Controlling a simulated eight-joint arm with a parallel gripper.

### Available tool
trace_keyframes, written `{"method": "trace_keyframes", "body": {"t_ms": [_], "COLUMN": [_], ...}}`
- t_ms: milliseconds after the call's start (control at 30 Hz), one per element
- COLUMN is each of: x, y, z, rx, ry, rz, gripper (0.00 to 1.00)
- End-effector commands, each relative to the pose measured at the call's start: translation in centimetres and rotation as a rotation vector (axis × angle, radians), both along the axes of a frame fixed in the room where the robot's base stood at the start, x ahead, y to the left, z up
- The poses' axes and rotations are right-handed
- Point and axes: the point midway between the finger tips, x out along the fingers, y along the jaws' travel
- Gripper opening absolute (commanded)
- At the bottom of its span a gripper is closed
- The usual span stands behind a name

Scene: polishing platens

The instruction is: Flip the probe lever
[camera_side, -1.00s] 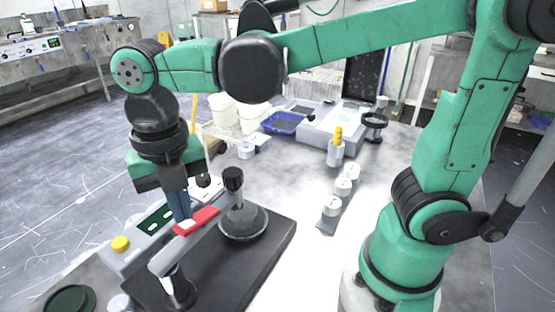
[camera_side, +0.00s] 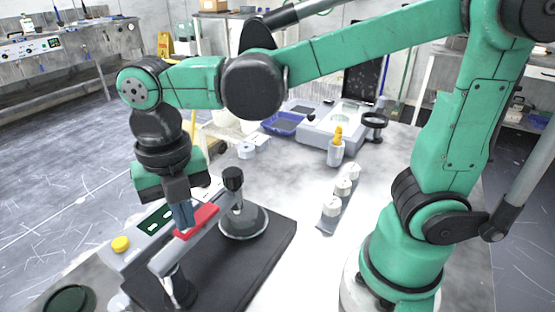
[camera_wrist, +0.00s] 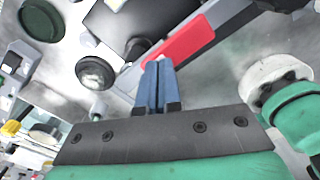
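The probe lever (camera_side: 165,259) is a grey bar with a red section (camera_side: 198,221), lying aslant above a black base plate (camera_side: 252,262). A black-capped post (camera_side: 233,180) stands by its far end. My gripper (camera_side: 185,224) points down at the red section, with its blue fingertips at or very near it. In the wrist view the two blue fingers (camera_wrist: 158,68) lie side by side, closed together, with nothing seen between them. The red section (camera_wrist: 187,40) is just beyond their tips. I cannot tell whether they touch it.
A control box with a yellow button (camera_side: 120,243) stands left of the plate. A row of white-topped pieces (camera_side: 343,187), a bottle with a yellow top (camera_side: 336,150) and a blue tray (camera_side: 283,123) are behind and to the right. The table between is clear.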

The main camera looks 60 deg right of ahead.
Motion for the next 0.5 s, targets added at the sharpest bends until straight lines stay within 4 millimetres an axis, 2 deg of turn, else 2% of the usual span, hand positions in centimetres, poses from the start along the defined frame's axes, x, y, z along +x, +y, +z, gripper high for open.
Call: {"method": "trace_keyframes", "body": {"t_ms": [233, 500], "x": [0.0, 0.0], "y": [0.0, 0.0], "z": [0.2, 2.5], "rx": [0.0, 0.0], "ry": [0.0, 0.0], "rz": [0.0, 0.0], "gripper": [0.0, 0.0]}}
